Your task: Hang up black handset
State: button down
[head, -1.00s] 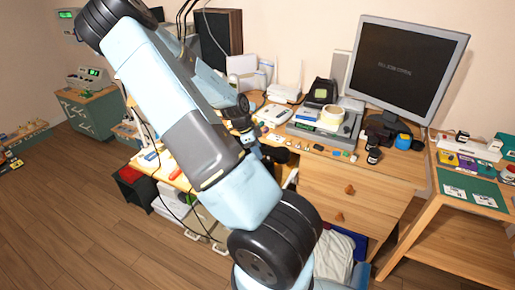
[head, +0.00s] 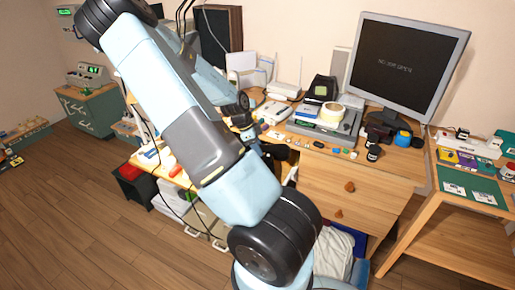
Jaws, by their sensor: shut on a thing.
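My gripper (head: 262,141) is at the left front edge of the wooden desk, small and partly hidden behind my own arm. It is shut on a dark, rounded thing (head: 277,153), which looks like the black handset, held beside the desk edge. The handset's full shape and tilt are hard to make out. A black device (head: 322,88) with a pale yellow-green front stands at the back of the desk. I cannot tell whether it is the handset's phone base.
The desk (head: 345,172) carries a monitor (head: 408,65), a white router (head: 284,89), a grey device with a tape roll (head: 332,111), and several small items along its front edge. A blue cup (head: 402,138) stands near the monitor. A side table (head: 455,215) is at right.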

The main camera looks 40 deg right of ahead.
jog(key=shift+f, duration=1)
dwell(0.6)
jog(key=c, duration=0.6)
grip_release()
jog(key=shift+r, duration=0.1)
jog(key=v, duration=1.3)
jog(key=shift+a+r, duration=0.15)
jog(key=shift+r, duration=0.1)
jog(key=shift+w, duration=0.1)
